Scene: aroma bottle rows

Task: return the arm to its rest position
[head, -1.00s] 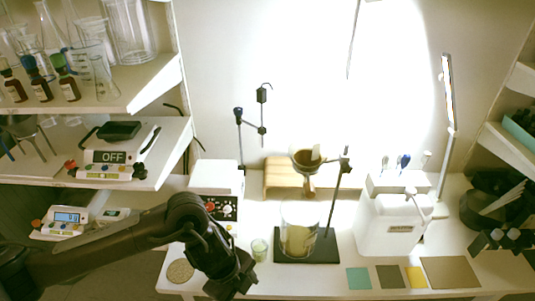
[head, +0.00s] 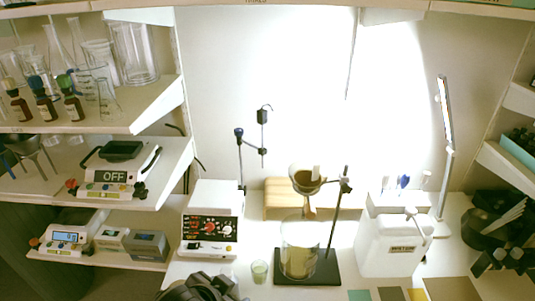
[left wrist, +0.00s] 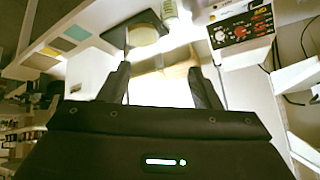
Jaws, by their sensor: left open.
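My left gripper (left wrist: 160,75) shows in the left wrist view with its two dark fingers apart and nothing between them. In the head view, only a dark part of my left arm (head: 200,288) shows at the bottom edge, in front of the bench; the gripper itself cannot be made out there. My right gripper is in neither view. Small brown bottles with dark, blue and green caps (head: 45,107) stand in a row on the upper left shelf, away from my arm.
The bench holds a control box (head: 208,235), a small glass jar (head: 259,271), a beaker (head: 299,250) under a funnel on a stand, and a white container (head: 388,247). Coloured mats (head: 390,294) lie at the front. Left shelves carry scales (head: 112,178) and glassware.

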